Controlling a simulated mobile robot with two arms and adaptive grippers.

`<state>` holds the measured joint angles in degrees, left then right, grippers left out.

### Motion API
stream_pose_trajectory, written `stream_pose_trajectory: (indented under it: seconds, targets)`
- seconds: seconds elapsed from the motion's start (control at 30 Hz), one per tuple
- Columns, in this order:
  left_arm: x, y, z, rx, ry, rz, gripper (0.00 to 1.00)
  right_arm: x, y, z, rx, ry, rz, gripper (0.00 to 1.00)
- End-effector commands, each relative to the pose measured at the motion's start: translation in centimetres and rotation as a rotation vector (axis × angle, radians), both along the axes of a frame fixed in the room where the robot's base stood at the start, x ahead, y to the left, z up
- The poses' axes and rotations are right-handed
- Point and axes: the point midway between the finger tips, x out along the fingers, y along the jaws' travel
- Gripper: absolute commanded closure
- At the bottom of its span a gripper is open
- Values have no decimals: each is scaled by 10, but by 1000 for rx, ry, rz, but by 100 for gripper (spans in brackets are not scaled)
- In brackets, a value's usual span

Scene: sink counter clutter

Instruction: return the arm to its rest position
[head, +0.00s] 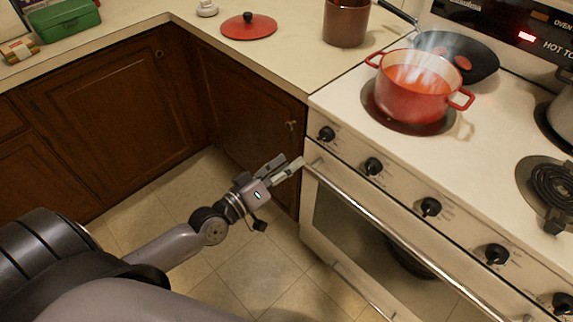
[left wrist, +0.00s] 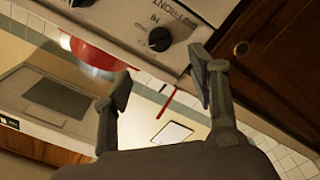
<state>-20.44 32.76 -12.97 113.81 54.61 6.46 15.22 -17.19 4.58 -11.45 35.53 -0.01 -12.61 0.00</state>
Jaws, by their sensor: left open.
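My left gripper (head: 287,168) is open and empty in the head view. It hangs in front of the cabinet, beside the left front corner of the stove, below the counter top. In the left wrist view its two fingers (left wrist: 163,92) stand apart with nothing between them. My left arm (head: 165,247) reaches in from the lower left over the tiled floor. My right gripper does not show.
A white stove (head: 333,110) has knobs and an oven handle (head: 375,225) close to the gripper. A steaming red pot (head: 412,100) sits on a burner. A red lid (head: 249,27) lies on the counter (head: 290,60). The floor (head: 190,180) below is clear.

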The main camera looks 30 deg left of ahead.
Motion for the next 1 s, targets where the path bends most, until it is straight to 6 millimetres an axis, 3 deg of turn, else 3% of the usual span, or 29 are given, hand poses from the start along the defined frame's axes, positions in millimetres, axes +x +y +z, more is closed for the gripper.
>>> stream_pose_trajectory:
  seconds: [0.3,0.37,0.43,0.57,0.73,0.87,1.0]
  targets:
    - [0,0,-3,5,4,2,47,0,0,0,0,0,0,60]
    - [1,3,-12,21,17,9,47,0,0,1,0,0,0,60]
    - [2,10,-35,64,51,26,47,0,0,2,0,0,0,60]
    - [-4,30,-112,208,170,65,47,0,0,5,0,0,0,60]
    - [-43,53,-235,434,387,70,47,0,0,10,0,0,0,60]
    - [-96,61,-320,587,565,29,47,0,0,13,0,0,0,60]
    - [-172,60,-397,733,759,-65,47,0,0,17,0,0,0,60]
